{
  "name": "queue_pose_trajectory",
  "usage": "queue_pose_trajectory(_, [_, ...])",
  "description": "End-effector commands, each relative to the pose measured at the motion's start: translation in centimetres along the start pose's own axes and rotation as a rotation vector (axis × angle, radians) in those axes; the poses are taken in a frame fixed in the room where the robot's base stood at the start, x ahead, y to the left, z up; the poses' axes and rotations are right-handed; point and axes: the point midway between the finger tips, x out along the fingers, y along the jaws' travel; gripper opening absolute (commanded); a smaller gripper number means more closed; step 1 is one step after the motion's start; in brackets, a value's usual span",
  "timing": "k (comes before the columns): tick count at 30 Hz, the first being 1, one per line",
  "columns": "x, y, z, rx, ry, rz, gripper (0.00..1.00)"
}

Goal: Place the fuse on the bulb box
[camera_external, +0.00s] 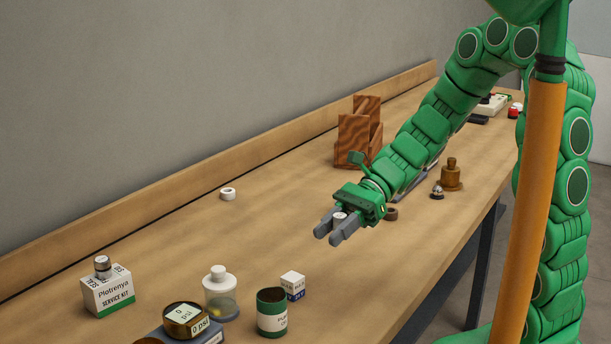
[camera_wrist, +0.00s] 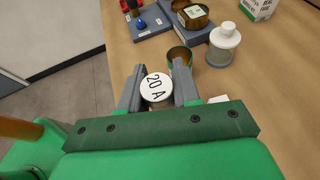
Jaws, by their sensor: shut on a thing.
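My gripper (camera_external: 331,233) is shut on the fuse (camera_external: 340,217), a short cylinder with a white top. In the wrist view the fuse (camera_wrist: 156,87) sits between the fingers of my gripper (camera_wrist: 158,80), and its top reads "20 A". The small white and blue box (camera_external: 293,285) appears to be the bulb box; its label is too small to read. It stands on the bench, in front of and left of my gripper in the outside view.
Close to the box stand a green can (camera_external: 272,318) and a white-lidded jar (camera_external: 221,296). The bench between my gripper and the wall is mostly clear, with a white ring (camera_external: 228,194).

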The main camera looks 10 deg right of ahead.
Motion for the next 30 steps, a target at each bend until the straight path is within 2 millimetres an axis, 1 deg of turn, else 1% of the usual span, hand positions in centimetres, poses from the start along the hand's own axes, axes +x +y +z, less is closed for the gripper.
queue_pose_trajectory(3, [0.8,-1.5,-0.5,0.0,0.0,0.002,0.03])
queue_pose_trajectory(13, [2.7,-5.4,-1.7,0.001,0.0,0.002,0.03])
queue_pose_trajectory(24, [4.8,-8.0,-4.5,0.002,0.0,0.001,0.03])
queue_pose_trajectory(30, [5.6,-9.1,-5.6,0.0,0.0,0.001,0.03])
